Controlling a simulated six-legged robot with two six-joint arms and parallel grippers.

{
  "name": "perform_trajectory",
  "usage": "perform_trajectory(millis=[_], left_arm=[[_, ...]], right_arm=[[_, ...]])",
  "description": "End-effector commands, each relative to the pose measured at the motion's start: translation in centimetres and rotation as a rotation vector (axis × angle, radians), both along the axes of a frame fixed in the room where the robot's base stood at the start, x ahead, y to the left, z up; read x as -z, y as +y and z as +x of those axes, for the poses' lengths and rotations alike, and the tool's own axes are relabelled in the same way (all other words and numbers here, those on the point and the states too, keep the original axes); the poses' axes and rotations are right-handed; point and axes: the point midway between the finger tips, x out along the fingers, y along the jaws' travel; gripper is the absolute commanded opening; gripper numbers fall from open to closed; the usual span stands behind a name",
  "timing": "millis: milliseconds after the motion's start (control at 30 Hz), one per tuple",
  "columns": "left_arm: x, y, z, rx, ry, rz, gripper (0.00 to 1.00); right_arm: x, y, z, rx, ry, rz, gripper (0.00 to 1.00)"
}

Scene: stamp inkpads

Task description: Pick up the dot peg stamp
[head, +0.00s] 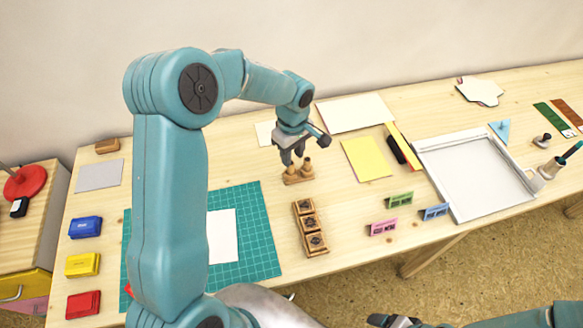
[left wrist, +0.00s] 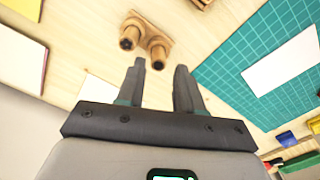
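A small wooden stand (head: 299,179) on the table holds two upright wooden pegs (head: 306,163). In the left wrist view the pegs show as two round dark-tipped posts, one at the left (left wrist: 129,38) and one nearer the fingers (left wrist: 157,54). I cannot tell which is the dot peg stamp. My left gripper (head: 291,158) is open and empty, pointing down just above and behind the pegs. Its fingers also show apart in the left wrist view (left wrist: 160,80), with the pegs beyond the tips. My right gripper (head: 392,321) shows only partly at the bottom edge.
A wooden tray with several block stamps (head: 310,228) lies in front of the stand. A green cutting mat (head: 258,235) with white paper is to the left, near blue, yellow and red inkpads (head: 82,265). Yellow paper (head: 366,159) and a white tray (head: 427,170) are to the right.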

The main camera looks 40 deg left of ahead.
Motion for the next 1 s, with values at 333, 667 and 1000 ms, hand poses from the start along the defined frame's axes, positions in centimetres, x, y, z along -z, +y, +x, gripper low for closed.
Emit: perform_trajectory(millis=[333, 667, 1000], left_arm=[[3.7, 0.8, 0.5, -0.002, 0.003, 0.0, 0.36], [6.2, 0.9, 0.7, -0.001, -0.002, 0.0, 0.36], [6.1, 0.9, 0.7, -0.001, -0.002, 0.0, 0.0]], right_arm=[[-1.3, 0.0, 0.0, 0.0, 0.001, 0.0, 0.8], [-1.4, 0.0, 0.0, 0.0, 0.0, 0.0, 0.8], [-1.4, 0.0, 0.0, 0.0, 0.0, 0.0, 0.8]])
